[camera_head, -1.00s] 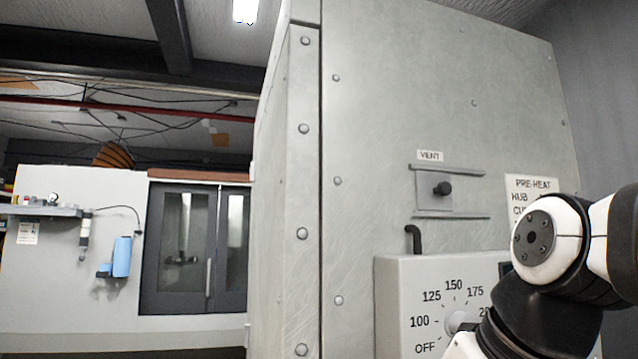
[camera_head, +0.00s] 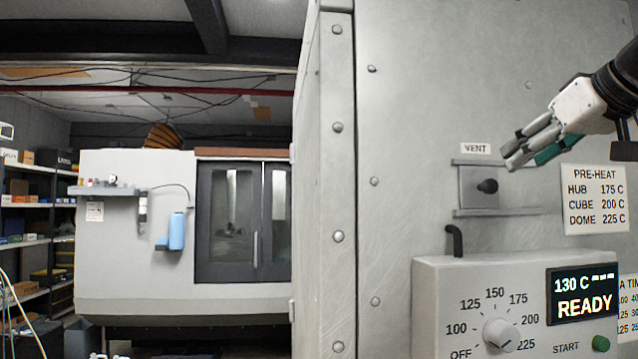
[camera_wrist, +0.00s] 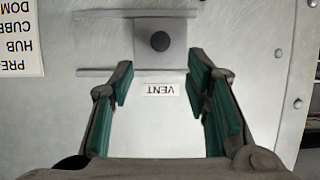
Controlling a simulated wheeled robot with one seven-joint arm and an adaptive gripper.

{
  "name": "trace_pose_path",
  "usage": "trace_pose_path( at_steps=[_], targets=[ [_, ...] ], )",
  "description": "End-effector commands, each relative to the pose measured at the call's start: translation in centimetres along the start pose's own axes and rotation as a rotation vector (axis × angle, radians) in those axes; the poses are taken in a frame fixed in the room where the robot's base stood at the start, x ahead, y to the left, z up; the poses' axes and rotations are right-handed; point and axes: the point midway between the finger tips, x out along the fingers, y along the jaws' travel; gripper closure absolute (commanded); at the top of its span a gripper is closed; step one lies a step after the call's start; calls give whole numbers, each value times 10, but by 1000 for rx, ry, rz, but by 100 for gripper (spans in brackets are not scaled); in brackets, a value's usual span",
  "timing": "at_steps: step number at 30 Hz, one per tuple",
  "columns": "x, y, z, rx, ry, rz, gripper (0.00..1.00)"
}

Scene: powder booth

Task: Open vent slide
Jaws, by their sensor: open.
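The vent slide is a grey square plate (camera_head: 478,187) with a round dark knob (camera_head: 487,186), set between an upper and a lower rail on the grey cabinet wall under the "VENT" label (camera_head: 475,148). My gripper (camera_head: 512,150) is open and empty, to the upper right of the knob in the head view. In the wrist view, which is upside down, the knob (camera_wrist: 160,41) is beyond the open green-padded fingers (camera_wrist: 160,90), roughly centred between them. The plate is at the left end of the rails in the head view. No contact shows.
A control box (camera_head: 455,290) with a dial (camera_head: 497,333), a display reading "130 C READY" and a green start button juts out below the vent. A dark bent pipe (camera_head: 454,240) rises from its top. A pre-heat sign (camera_head: 595,199) is right of the vent.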

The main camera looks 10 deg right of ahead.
Motion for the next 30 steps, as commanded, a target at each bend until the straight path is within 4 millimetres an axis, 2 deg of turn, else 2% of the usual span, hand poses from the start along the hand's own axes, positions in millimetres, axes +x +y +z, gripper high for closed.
trace_pose_path(
  at_steps=[3, 9, 15, 21, 28, 29, 30],
  targets=[
    [25, 0, 1, 1, -4, -3, 56],
    [62, 0, 1, 1, -4, -2, 56],
    [88, 0, 0, 1, -3, -1, 56],
    [98, -1, 0, 1, -1, -1, 56],
    [99, -1, 0, 0, -1, -1, 56],
    [99, -1, 0, 0, -1, -1, 59],
    [99, -1, 0, 0, -1, 0, 68]
  ],
)
